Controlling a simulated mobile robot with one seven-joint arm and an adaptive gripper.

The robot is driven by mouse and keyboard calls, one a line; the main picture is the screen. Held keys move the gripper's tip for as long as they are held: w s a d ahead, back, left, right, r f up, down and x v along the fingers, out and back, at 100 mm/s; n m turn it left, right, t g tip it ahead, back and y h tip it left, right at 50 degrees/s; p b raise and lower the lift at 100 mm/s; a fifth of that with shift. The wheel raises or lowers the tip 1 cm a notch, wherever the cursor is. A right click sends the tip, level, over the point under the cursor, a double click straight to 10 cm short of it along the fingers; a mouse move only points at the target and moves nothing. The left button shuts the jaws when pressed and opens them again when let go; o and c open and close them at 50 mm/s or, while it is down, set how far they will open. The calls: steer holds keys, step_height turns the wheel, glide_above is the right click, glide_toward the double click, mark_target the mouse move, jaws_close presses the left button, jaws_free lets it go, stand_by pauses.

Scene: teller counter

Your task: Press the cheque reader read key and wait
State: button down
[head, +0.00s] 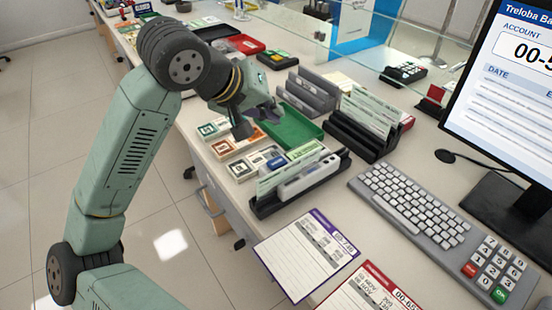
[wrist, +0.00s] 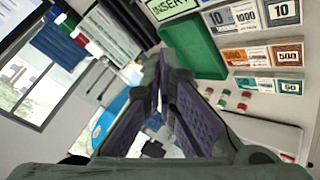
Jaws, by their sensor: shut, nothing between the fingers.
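The cheque reader (head: 300,181) is a pale body on a black base, standing on the counter left of the keyboard in the head view. Pale green slips or panels show at it. In the wrist view a green display reading INSERT (wrist: 171,8) is cut by the top edge; it appears to belong to the reader. I cannot make out the read key clearly. My gripper (head: 258,118) is above the counter beside the green tray (head: 291,127), beyond the reader and apart from it. In the wrist view its fingers (wrist: 163,78) are shut and empty.
Small printed blocks (head: 230,148) lie left of the reader. A black slip rack (head: 362,135), grey keyboard (head: 410,205), number pad (head: 492,270) and monitor (head: 515,110) stand to the right. A purple-edged form (head: 306,256) and a red-edged form (head: 370,292) lie in front.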

steer(key=b, duration=0.2)
glide_above(274, 161)
step_height(274, 161, down, 7)
steer(key=shift+a, duration=0.1)
steer(key=f+b, duration=0.1)
steer(key=b, duration=0.1)
steer(key=shift+f+b, duration=0.3)
steer(key=shift+f, duration=0.1)
steer(key=shift+f+b, duration=0.85)
steer(key=shift+b, duration=1)
stand_by(1.8)
steer(key=shift+r, duration=0.9)
steer(key=shift+r, duration=0.1)
steer(key=shift+r+p, duration=1.05)
steer(key=shift+r, duration=1.35)
